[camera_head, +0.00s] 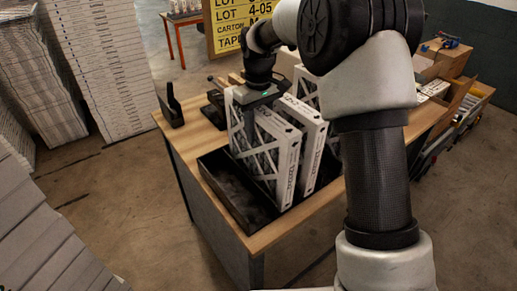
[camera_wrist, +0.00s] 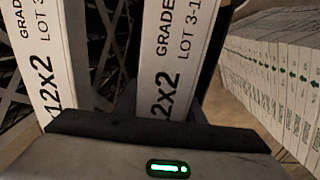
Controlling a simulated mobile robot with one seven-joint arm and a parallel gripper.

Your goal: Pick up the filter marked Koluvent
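Several white-framed filters stand upright in a black tray (camera_head: 232,200) on the table. The leftmost filter (camera_head: 287,172) shows its lattice face and a printed end; another filter (camera_head: 313,152) stands to its right. I cannot read a brand name on them. My gripper (camera_head: 247,122) points down over the leftmost filter, one dark finger against its lattice side; the other is hidden. In the wrist view this filter's top edge (camera_wrist: 168,50), printed "GRADE", "LOT 3-1" and "12x2", lies between dark finger shapes. A similar filter (camera_wrist: 45,55) is to the left. Whether the fingers press on it is unclear.
The wooden tabletop (camera_head: 175,128) has bare room left of the tray. A black upright holder (camera_head: 170,105) stands at its back left corner. Tall white stacks (camera_head: 105,60) stand on the floor at left. A yellow lot sign (camera_head: 235,20) is behind.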

